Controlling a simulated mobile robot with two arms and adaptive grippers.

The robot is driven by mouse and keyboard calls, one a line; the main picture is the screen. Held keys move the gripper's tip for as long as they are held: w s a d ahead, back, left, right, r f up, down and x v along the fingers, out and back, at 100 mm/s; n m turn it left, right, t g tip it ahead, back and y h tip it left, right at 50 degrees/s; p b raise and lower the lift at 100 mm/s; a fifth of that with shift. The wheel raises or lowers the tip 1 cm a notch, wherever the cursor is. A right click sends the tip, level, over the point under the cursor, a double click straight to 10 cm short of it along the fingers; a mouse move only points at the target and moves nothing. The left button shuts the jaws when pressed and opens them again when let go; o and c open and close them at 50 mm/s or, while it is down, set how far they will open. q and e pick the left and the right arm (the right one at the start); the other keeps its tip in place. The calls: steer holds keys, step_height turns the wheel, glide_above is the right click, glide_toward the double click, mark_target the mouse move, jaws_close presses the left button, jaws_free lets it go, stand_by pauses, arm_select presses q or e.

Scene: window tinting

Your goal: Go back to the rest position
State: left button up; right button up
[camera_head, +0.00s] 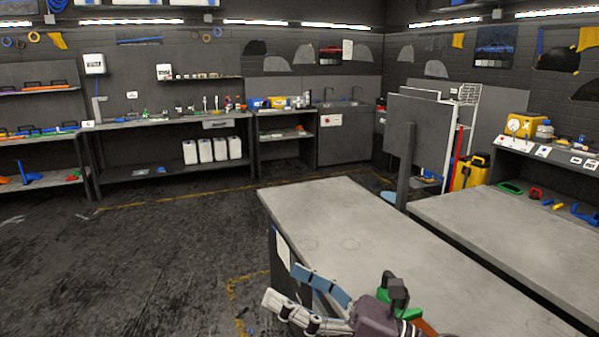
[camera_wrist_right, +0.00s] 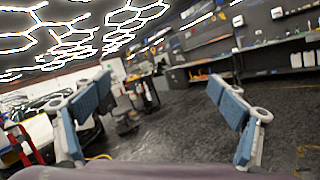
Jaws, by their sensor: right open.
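My right gripper (camera_head: 284,285) is at the bottom of the head view, over the left front edge of the grey table (camera_head: 345,225). Its two fingers with blue pads are spread apart and nothing is between them. In the right wrist view the open gripper (camera_wrist_right: 158,80) shows a finger at each side, with floor and benches beyond the gap. My left gripper is not in view.
A green object (camera_head: 403,299), partly hidden by my right wrist, is near the table. A second bench (camera_head: 510,230) at the right holds small tools. A grey panel on a post (camera_head: 403,130) stands behind the table. The dark floor (camera_head: 140,260) at the left is free.

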steer(key=w+d+f+m+t+h, duration=0.25)
steer(key=d+m+t+h, duration=0.4)
steer(key=m, duration=0.55)
steer(key=w+d+f+m+t+h, duration=0.1)
steer(key=w+d+m+t+h, duration=0.2)
steer(key=d+m+t+h, duration=0.65)
steer(key=s+d+f+m+g+h, duration=0.1)
steer(key=d+f+m+g+h, duration=0.25)
steer(key=f+m+g, duration=0.55)
steer(key=s+d+f+m+g, duration=0.25)
steer(key=s+f+m, duration=0.25)
steer(key=s+f, duration=0.3)
steer(key=s+d+f+m+g, duration=0.2)
steer(key=s+f+m+g, duration=0.3)
steer(key=f, duration=0.5)
steer(key=s+a+f+m+g, duration=0.1)
steer(key=s+f+g, duration=0.15)
steer(key=s, duration=0.45)
steer(key=s+a+f+m+g, duration=0.1)
steer(key=s+f, duration=0.3)
steer(key=s, duration=0.4)
step_height(320, 180, down, 26)
steer(key=s+g, duration=0.2)
steer(key=s+d+f+g, duration=0.1)
steer(key=s+d+f, duration=0.2)
steer(key=s+f, duration=1.3)
steer(key=shift+s+f, duration=0.15)
steer(key=shift+s, duration=0.5)
